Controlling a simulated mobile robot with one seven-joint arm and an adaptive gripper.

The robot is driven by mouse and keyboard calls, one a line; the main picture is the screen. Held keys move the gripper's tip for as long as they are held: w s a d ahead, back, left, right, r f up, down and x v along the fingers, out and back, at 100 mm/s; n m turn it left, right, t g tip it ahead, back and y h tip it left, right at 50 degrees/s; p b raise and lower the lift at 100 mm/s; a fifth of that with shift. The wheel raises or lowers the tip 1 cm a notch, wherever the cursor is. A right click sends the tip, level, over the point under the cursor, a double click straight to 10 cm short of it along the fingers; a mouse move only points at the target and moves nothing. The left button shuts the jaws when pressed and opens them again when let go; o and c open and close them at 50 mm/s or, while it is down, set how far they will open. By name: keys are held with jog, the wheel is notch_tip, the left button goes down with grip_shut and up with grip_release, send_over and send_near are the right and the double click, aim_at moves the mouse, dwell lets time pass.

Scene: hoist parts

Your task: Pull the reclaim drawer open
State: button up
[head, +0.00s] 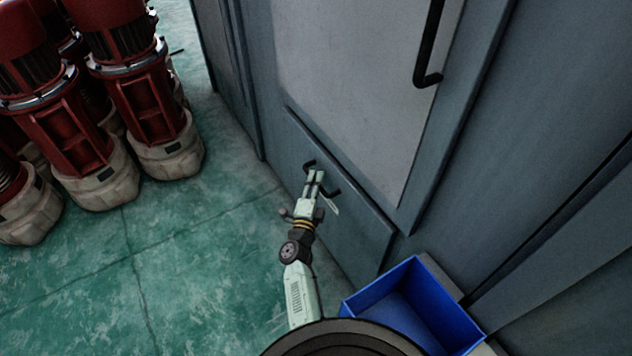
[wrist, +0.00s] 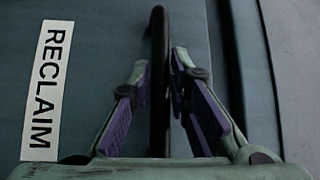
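The reclaim drawer (head: 350,223) is a grey-blue front low on the cabinet and looks flush with it. Its black bar handle (head: 333,191) shows on both sides of my gripper (head: 316,177). In the wrist view the handle (wrist: 159,85) runs upright between the two fingers of my gripper (wrist: 160,68). The purple-padded fingers stand apart, one on each side of the bar, with narrow gaps visible. I see no clear contact. A white label reading RECLAIM (wrist: 45,90) is on the drawer front, left of the handle. The fingers hide the handle's middle in the head view.
A blue open bin (head: 415,305) stands right of my arm, close to the drawer's right end. Red motor-like hoist parts (head: 140,90) on pale bases stand at the upper left. A larger black handle (head: 428,50) is on the panel above. The green floor (head: 190,260) left of my arm is clear.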

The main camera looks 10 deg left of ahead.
grip_shut()
jog(key=shift+s+a, duration=0.1)
dwell(0.5)
